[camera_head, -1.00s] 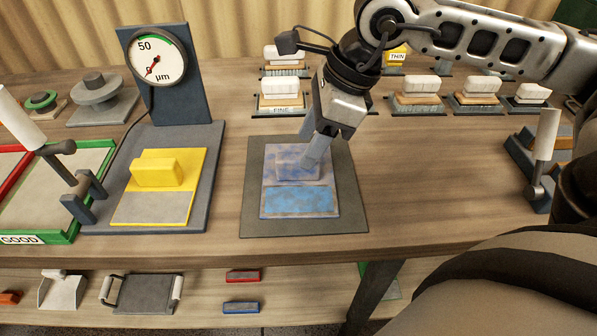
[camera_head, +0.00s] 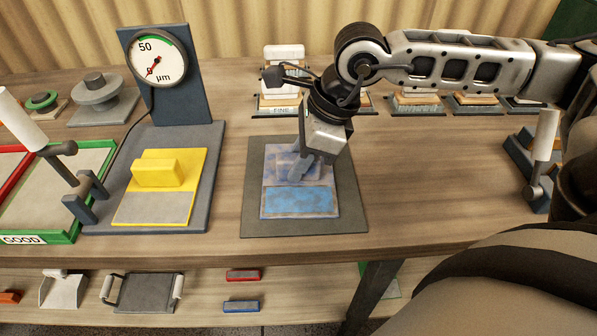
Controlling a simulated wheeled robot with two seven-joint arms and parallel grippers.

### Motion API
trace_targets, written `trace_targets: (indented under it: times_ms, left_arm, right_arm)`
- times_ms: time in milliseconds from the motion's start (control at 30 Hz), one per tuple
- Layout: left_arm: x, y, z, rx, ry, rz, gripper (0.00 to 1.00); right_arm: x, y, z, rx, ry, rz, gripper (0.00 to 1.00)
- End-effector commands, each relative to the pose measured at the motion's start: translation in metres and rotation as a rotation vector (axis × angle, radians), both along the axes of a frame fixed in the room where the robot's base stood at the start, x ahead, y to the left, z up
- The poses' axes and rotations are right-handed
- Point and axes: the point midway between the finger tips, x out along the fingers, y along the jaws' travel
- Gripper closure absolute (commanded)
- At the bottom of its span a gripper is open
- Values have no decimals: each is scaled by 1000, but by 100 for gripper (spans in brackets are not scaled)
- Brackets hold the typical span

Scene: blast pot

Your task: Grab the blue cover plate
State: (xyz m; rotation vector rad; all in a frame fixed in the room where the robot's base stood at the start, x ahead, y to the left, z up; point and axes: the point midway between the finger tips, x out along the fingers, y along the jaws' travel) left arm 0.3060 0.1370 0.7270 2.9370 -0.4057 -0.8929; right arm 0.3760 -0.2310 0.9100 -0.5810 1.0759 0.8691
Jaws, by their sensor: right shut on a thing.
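The blue cover plate (camera_head: 300,202) lies flat on a dark grey mat (camera_head: 349,222) in the middle of the bench. It has a raised block at its back half and a brighter, worn blue patch at its front half. My right gripper (camera_head: 300,170) reaches down from above onto the raised block and is shut on it. The gripper hides part of the block. The plate appears to rest on the mat. My left gripper is not in view.
Left of the mat, a yellow plate (camera_head: 165,180) lies on the base of a dial gauge (camera_head: 157,58). A tray marked GOOD (camera_head: 60,238) is further left. Several labelled blocks stand along the back. A white-handled lever (camera_head: 545,135) stands at right.

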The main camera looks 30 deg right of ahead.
Motion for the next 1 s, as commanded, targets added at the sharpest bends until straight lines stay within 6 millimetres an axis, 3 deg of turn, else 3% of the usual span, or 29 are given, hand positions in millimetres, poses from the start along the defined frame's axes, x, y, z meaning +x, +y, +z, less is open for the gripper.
trace_targets:
  times_ms: [1000]
  left_arm:
    - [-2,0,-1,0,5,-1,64]
  right_arm:
    - [0,0,1,-1,-1,0,100]
